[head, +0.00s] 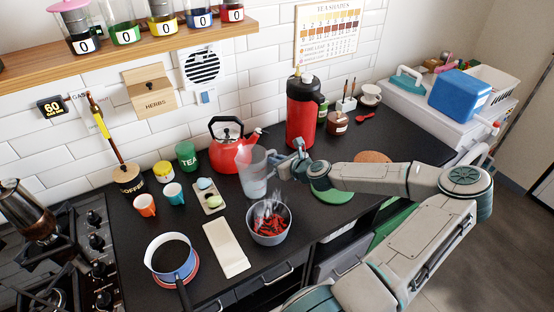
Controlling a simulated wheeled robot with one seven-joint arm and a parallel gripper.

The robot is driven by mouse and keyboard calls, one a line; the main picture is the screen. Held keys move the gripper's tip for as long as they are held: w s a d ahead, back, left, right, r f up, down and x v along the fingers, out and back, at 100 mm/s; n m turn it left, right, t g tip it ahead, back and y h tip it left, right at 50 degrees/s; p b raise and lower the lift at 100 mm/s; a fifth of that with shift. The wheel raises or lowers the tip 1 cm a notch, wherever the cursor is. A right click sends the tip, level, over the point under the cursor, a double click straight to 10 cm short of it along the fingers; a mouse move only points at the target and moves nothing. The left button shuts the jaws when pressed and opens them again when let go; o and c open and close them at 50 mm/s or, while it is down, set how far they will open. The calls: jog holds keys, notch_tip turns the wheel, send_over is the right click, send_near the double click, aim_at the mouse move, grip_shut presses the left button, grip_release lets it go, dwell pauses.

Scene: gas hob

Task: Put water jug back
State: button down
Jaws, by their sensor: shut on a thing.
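The water jug (254,174) is a clear pitcher with some water low inside. It is upright above or on the black counter, in front of the red kettle (226,146) and behind a grey bowl (269,222). My gripper (287,166) reaches in from the right and is shut on the jug at its right side, where the handle would be. The fingers are small in view and the handle is mostly hidden behind them. I cannot tell whether the jug's base touches the counter. A green round mat (331,195) lies partly under my arm.
The grey bowl holds red pieces, with steam or splash above it. A saucepan (171,257), a white board (226,248) and two small cups (145,205) stand to the left. A red dispenser (301,115) stands behind my gripper. A cork mat (372,157) lies to the right.

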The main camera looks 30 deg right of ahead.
jog(key=shift+f, duration=0.1)
jog(key=c, duration=1.8)
grip_release()
jog(key=shift+f, duration=0.1)
jog(key=o, duration=0.3)
jog(key=b+v, duration=0.2)
jog(key=v, duration=1)
jog(key=shift+r, duration=0.25)
